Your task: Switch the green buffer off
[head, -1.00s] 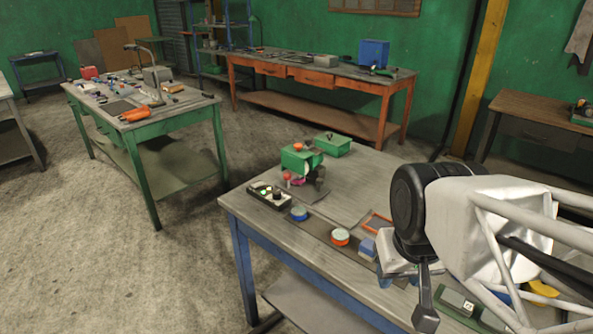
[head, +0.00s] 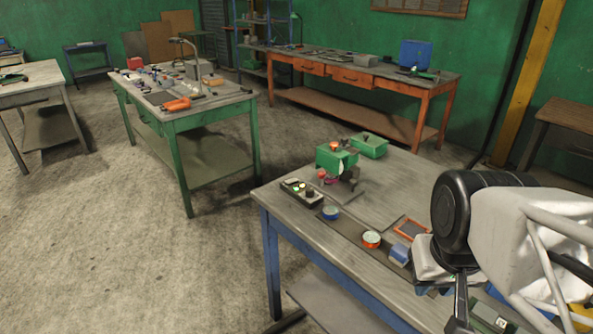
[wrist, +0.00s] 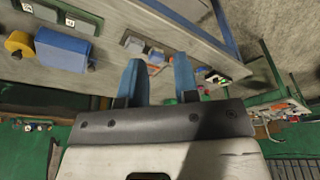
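The green buffer (head: 337,158) stands on the back left part of the blue-legged workbench (head: 400,180), with a dark wheel part at its right and a red knob in front. A small control box (head: 300,190) with light and dark knobs and a green light lies at the bench's left corner, in front of the buffer. My gripper (wrist: 160,75) shows two blue fingers apart with nothing held between them. In the head view, it is low at the right, over the bench's near part, partly hidden by my arm, well apart from the buffer and box.
A green bin (head: 370,146) stands behind the buffer. Open floor (head: 130,250) lies left.

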